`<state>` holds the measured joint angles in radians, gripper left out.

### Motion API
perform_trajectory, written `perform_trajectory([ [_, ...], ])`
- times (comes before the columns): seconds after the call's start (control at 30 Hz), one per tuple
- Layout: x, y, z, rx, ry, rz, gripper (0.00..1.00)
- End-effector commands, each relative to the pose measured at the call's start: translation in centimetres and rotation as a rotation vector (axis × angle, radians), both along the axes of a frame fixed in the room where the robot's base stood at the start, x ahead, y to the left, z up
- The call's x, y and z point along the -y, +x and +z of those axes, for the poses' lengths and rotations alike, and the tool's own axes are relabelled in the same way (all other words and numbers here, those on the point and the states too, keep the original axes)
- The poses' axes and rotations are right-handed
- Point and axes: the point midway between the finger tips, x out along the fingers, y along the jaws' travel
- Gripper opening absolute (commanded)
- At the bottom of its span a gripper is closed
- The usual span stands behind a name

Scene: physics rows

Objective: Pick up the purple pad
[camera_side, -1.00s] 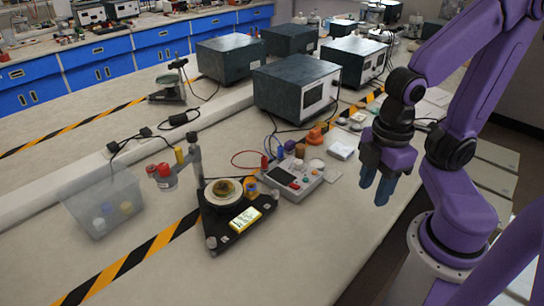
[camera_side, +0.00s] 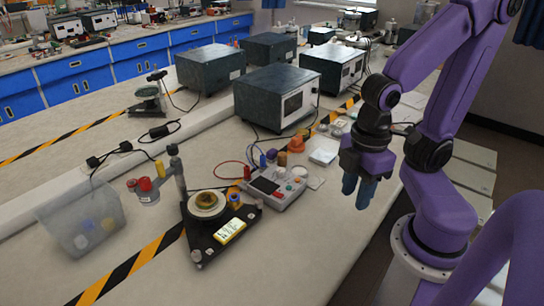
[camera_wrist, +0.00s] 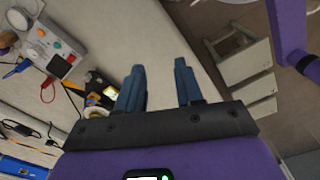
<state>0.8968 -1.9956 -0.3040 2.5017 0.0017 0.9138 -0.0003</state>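A small purple piece (camera_side: 272,154), which may be the purple pad, stands on the bench behind the grey meter box, beside an orange object. It is partly hidden by things around it, so I cannot tell its full shape. I cannot make it out in the wrist view. My gripper (camera_side: 359,194) hangs to the right of it, above the bench's right edge, with its blue-grey fingers pointing down. In the wrist view my gripper (camera_wrist: 161,82) has its two fingers apart with nothing between them.
The grey meter box (camera_side: 274,187) stands left of my gripper, with the black triangular stand (camera_side: 198,248) nearer the front. The orange object (camera_side: 298,142) and a white dish (camera_side: 324,151) lie behind the meter. The front right bench is clear.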

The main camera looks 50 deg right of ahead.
Motion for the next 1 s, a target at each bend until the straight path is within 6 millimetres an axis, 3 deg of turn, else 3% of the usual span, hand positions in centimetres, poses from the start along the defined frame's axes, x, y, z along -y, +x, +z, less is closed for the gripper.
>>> perform_trajectory([
  [0.13, -0.6, 1.5, 0.2, 0.009, -0.009, 0.011, 0.36],
  [0.23, -1.5, 4.2, 0.6, 0.026, -0.029, 0.038, 0.36],
  [0.4, -2.5, 10.9, 1.0, 0.057, -0.080, 0.104, 0.36],
  [0.57, -2.2, 17.6, 0.9, 0.071, -0.138, 0.168, 0.36],
  [0.77, 0.4, 25.8, 0.1, 0.065, -0.217, 0.247, 0.36],
  [1.0, 6.5, 34.4, -1.9, 0.019, -0.312, 0.338, 0.36],
])
